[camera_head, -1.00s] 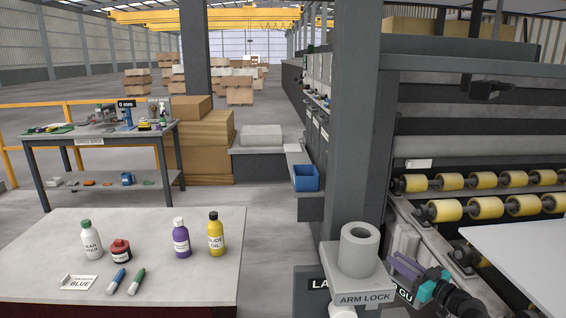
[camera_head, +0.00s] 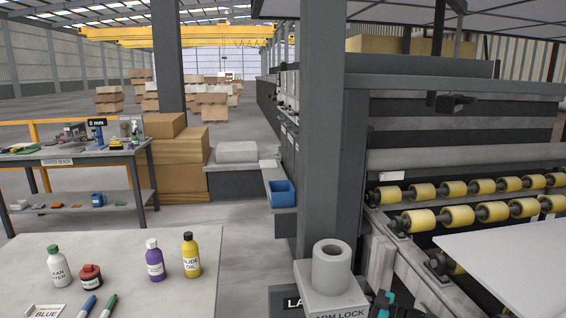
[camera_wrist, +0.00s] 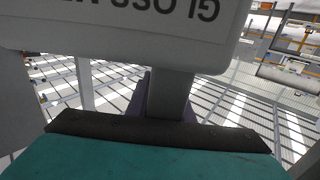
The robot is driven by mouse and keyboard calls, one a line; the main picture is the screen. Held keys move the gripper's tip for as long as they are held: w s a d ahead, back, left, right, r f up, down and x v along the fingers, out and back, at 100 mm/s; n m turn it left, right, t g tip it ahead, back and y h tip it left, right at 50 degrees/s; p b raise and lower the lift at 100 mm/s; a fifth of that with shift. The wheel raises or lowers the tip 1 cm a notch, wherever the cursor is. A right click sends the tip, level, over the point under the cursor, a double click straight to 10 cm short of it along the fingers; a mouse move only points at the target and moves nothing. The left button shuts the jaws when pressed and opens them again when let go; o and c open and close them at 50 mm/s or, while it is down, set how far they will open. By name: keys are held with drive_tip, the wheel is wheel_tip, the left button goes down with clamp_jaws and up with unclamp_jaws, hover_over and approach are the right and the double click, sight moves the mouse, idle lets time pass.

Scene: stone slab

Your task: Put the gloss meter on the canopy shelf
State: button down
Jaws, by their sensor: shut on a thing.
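The gloss meter (camera_wrist: 110,25) fills the top of the wrist view as a pale grey-white body with upside-down dark lettering, cut off by the frame. My gripper (camera_wrist: 167,112), with a teal part, a dark bar and purple fingers, is shut on the grey stem below that body. In the head view only teal and dark bits of my gripper (camera_head: 380,304) show at the bottom edge, and the gloss meter cannot be made out there. A dark roof-like canopy (camera_head: 400,10) spans the top right; I cannot tell which surface is the canopy shelf.
A grey column (camera_head: 322,130) stands in the middle, with a pedestal marked ARM LOCK bearing a grey cylinder (camera_head: 331,268). Yellow rollers (camera_head: 455,216) and a white panel (camera_head: 500,255) are at right. A table with several bottles (camera_head: 191,256) is at lower left. A blue bin (camera_head: 282,193) sits beyond.

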drive_tip(key=a+r, duration=0.7)
drive_tip(key=r, duration=0.1)
drive_tip(key=shift+d, duration=0.15)
idle(0.3)
